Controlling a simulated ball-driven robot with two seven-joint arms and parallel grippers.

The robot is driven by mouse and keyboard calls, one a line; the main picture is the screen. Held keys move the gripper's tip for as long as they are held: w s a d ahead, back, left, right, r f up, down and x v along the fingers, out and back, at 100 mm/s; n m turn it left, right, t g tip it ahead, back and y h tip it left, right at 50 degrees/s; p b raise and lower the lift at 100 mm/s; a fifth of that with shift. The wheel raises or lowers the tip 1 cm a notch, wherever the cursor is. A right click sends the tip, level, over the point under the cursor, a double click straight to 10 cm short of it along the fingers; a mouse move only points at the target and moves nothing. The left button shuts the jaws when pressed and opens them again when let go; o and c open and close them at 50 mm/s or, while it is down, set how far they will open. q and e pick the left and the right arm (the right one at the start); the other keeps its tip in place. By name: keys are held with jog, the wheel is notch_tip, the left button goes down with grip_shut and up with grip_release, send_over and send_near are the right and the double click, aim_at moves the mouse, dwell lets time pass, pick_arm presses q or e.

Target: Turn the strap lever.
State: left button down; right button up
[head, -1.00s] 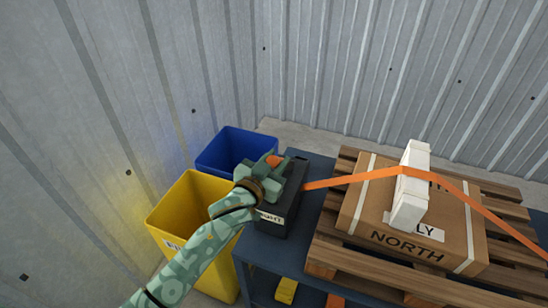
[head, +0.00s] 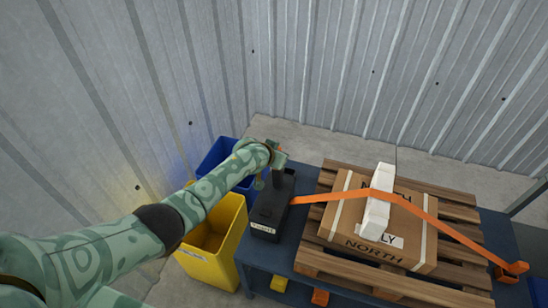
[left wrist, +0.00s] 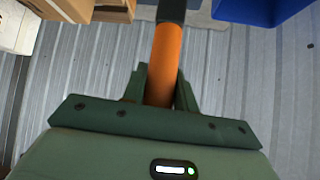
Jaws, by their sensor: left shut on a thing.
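A dark ratchet box (head: 268,212) with a white label sits at the left end of the blue table. An orange strap (head: 318,196) runs from it to the right over the carton. The strap lever (head: 284,182) rises from the far part of the box. My left gripper (head: 278,160) is at its upper end and mostly hides the orange grip. In the left wrist view, the orange grip (left wrist: 163,60) with a black shaft lies between the fingers of my left gripper (left wrist: 160,85), shut on it. My right gripper is in neither view.
A carton (head: 345,213) marked NORTH sits on a wooden pallet (head: 320,262), with a white corner piece (head: 378,210) under the strap. A yellow bin (head: 225,255) and a blue bin (head: 215,155) stand left of the table. Corrugated walls close in behind and left.

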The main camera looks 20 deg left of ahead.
pick_arm(q)
jog(key=shift+w+g, duration=0.6)
jog(key=shift+w, duration=0.25)
jog(key=shift+r, duration=0.1)
jog(key=c, duration=1.3)
grip_release()
jog(key=shift+o, duration=1)
jog(key=shift+w, duration=0.15)
